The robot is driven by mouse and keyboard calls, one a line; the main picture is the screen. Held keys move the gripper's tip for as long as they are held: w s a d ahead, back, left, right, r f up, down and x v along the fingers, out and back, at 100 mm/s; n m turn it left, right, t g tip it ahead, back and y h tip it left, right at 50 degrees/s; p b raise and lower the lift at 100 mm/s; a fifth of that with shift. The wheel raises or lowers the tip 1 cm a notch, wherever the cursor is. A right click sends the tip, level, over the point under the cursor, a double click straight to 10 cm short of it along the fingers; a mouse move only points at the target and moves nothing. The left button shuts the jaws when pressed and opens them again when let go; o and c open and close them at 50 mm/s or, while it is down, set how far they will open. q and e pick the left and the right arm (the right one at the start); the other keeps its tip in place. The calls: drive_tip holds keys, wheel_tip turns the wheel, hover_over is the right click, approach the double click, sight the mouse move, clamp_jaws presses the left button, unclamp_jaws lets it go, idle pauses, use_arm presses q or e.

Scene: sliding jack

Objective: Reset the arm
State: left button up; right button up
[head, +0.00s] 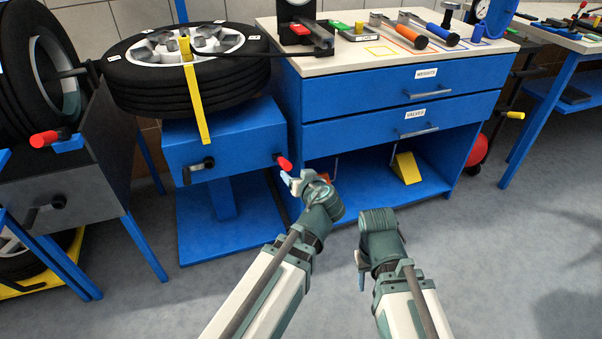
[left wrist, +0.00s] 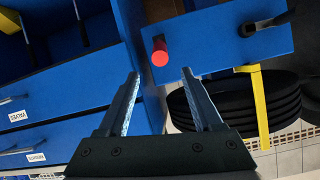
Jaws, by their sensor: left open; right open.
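A blue tyre machine (head: 225,145) stands left of centre with a tyre (head: 185,60) lying flat on top. A yellow bar (head: 198,105) hangs over the tyre and down the machine's front. A red-tipped handle (head: 283,162) sticks out at the front right, and a black handle (head: 198,166) at the front left. My left gripper (head: 288,178) is open just in front of the red handle. In the left wrist view the red tip (left wrist: 160,55) lies just beyond the open fingertips (left wrist: 160,74), with nothing held. My right gripper (head: 361,279) is open, low, partly hidden by its wrist.
A blue drawer cabinet (head: 350,95) with tools on its top stands right of the machine. A yellow wedge (head: 406,168) sits on its lower shelf. A grey machine (head: 70,180) with another red handle (head: 45,138) is at the far left. The grey floor (head: 490,260) at right is clear.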

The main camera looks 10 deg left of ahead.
idle(0.3)
use_arm(q)
drive_tip(key=s+d+f+m+g+h+p, duration=0.1)
drive_tip(key=s+d+f+m+g+h, duration=0.25)
drive_tip(key=s+d+f+g, duration=0.45)
drive_tip(key=s+d+f+m+g+h, duration=0.3)
drive_tip(key=s+d+f+m, duration=0.15)
drive_tip(key=s, duration=0.75)
wheel_tip(320, 180, up, 35)
drive_tip(key=p, duration=3.4)
drive_tip(key=shift+a+p, duration=0.15)
drive_tip(key=shift+p, duration=0.15)
